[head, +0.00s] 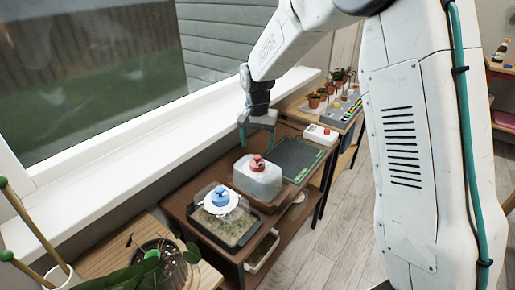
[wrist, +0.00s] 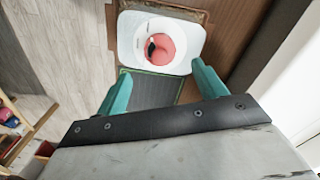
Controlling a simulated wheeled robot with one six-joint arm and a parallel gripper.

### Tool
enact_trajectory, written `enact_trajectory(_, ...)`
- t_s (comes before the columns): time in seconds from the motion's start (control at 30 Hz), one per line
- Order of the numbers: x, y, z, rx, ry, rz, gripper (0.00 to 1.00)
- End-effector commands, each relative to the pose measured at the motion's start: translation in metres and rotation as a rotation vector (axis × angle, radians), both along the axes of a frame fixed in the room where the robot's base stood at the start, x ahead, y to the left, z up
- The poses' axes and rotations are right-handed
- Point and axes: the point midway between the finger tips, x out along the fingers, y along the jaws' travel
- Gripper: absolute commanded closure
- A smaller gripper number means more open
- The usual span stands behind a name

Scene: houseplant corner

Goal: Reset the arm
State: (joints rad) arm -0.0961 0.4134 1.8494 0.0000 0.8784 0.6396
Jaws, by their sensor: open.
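My gripper (head: 257,136) is open and empty. In the head view it hangs at the end of my white arm, above the back of the brown table (head: 172,201), near the window sill. In the wrist view its two teal fingers (wrist: 157,90) are spread apart with nothing between them. Beyond the fingertips is a white translucent domed cover (wrist: 128,38) with a red knob (wrist: 163,46). The same cover also shows in the head view (head: 258,184), below and in front of my gripper.
A dark green-edged mat (head: 298,160) lies right of the cover. A tray (head: 228,232) with a blue-knobbed lid (head: 220,197) stands nearer. A white box (head: 320,135) and a shelf with potted plants are further back. The window sill (head: 130,140) runs along the left. Wooden floor is open on the right.

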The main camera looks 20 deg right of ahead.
Motion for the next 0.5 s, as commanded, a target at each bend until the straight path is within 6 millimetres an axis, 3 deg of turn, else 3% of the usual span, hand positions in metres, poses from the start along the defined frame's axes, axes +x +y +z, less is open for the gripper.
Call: enact_trajectory(0.5,-0.0025,-0.0002,0.0006,-0.001,0.012,0.043,0.3)
